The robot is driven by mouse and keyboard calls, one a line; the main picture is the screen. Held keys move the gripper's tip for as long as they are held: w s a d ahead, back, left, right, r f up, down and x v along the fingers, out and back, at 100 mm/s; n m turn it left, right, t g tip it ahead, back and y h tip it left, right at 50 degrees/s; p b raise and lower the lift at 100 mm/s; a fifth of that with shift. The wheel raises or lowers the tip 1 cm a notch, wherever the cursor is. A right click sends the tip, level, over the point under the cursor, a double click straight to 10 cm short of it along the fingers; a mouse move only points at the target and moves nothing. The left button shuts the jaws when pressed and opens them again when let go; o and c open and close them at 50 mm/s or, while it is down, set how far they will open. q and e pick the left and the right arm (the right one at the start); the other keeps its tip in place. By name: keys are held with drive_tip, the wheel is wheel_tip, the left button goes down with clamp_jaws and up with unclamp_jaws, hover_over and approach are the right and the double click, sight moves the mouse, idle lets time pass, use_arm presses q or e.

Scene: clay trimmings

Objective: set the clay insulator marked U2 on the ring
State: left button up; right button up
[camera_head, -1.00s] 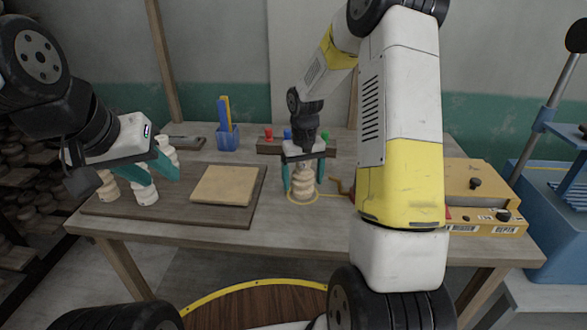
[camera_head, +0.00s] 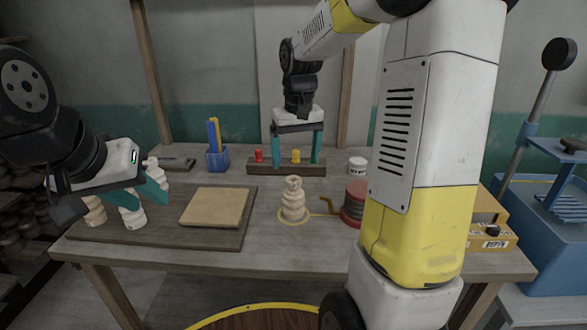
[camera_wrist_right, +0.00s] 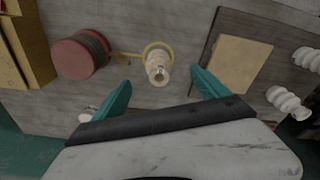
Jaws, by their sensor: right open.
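A cream ribbed clay insulator (camera_head: 293,202) stands upright inside the yellow ring (camera_head: 284,221) on the table. No marking is readable on it. It also shows in the right wrist view (camera_wrist_right: 157,70), with the ring (camera_wrist_right: 148,46) around its base. My right gripper (camera_head: 296,160) is open and empty, above and behind the insulator, clear of it. Its fingers show apart in the right wrist view (camera_wrist_right: 160,88). My left gripper (camera_head: 144,200) is at the left, by other cream insulators (camera_head: 133,217) on the dark board; whether its fingers hold one is unclear.
A tan slab (camera_head: 215,207) lies on the dark board (camera_head: 238,238). A blue cup (camera_head: 217,158), a wooden rack (camera_head: 262,169) with coloured pegs and a white jar (camera_head: 357,165) stand behind. A red drum (camera_head: 353,204) stands right of the ring. A blue press (camera_head: 555,215) is far right.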

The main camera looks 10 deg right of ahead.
drive_tip(key=s+a+r+t+y, duration=0.1)
drive_tip(key=s+r+t, duration=0.1)
drive_tip(key=s, duration=0.8)
drive_tip(key=s+a+r+t+y, duration=0.1)
drive_tip(key=s+r+t, duration=0.2)
drive_tip(key=s, duration=0.7)
drive_tip(key=shift+s+r+m, duration=0.25)
drive_tip(key=shift+r+m, duration=0.05)
drive_tip(key=shift+r, duration=0.55)
